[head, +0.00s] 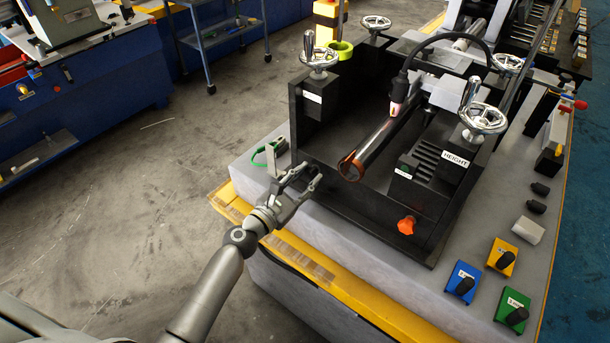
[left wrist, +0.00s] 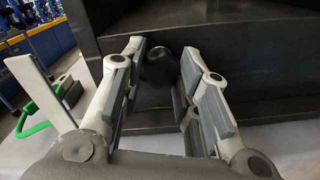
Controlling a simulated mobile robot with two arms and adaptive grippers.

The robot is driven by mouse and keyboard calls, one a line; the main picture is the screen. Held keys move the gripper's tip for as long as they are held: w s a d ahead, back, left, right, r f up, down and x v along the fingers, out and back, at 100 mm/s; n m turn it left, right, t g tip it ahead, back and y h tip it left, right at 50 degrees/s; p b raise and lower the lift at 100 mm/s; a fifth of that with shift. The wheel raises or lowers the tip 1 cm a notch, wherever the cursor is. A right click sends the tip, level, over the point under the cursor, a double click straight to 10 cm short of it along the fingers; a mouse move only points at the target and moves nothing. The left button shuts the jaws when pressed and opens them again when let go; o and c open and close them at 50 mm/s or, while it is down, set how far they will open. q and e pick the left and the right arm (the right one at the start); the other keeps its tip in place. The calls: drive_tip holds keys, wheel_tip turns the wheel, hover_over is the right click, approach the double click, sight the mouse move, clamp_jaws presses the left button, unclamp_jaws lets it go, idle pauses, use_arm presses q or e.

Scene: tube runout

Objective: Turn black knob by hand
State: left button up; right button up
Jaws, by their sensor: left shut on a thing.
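The black knob (left wrist: 160,66) sticks out from the dark front wall of the machine, between the fingertips of my left gripper (left wrist: 163,72) in the left wrist view. The gripper is shut on it, one finger on each side. In the head view my left gripper (head: 298,182) reaches in from the lower left to the near left corner of the black machine housing (head: 350,205). There its fingers largely hide the knob. My right gripper is not in view.
A pipe (head: 378,142) lies in the housing, its open end facing me. An orange knob (head: 406,225) sits on the front wall. A green cable (left wrist: 38,128) and a pale upright plate (left wrist: 38,88) stand close left of my gripper. Blue (head: 461,279), yellow (head: 502,257) and green (head: 512,307) control boxes are at right.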

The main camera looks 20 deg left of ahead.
use_arm(q)
drive_tip(key=o, duration=0.8)
drive_tip(key=shift+v, duration=1.05)
